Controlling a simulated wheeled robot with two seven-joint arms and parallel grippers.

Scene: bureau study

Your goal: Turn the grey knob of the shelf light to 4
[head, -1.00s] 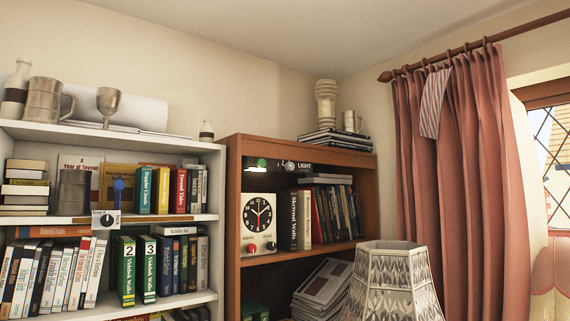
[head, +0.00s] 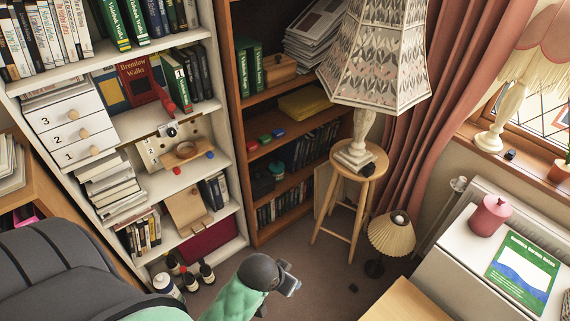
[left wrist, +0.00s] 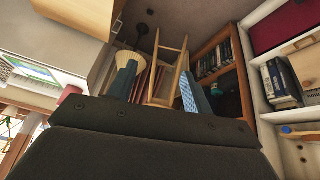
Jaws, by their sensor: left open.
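The shelf light and its grey knob are in neither current view; the top of the brown bookcase (head: 224,62) is outside the head picture. My left gripper (head: 290,283) shows at the bottom middle of the head view, at the end of a green forearm, over the floor in front of the bookcases. It is empty. In the left wrist view its two fingers (left wrist: 156,88) stand apart, with the stool seen beyond them. My right gripper is not in view.
A white bookcase (head: 222,130) holds books, drawers and a panel with a dial (head: 171,130). A wooden stool (head: 344,168) carries a big patterned lamp (head: 378,55). A small pleated lamp (head: 392,236) stands beside it. A white-topped unit (head: 470,258) is at right.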

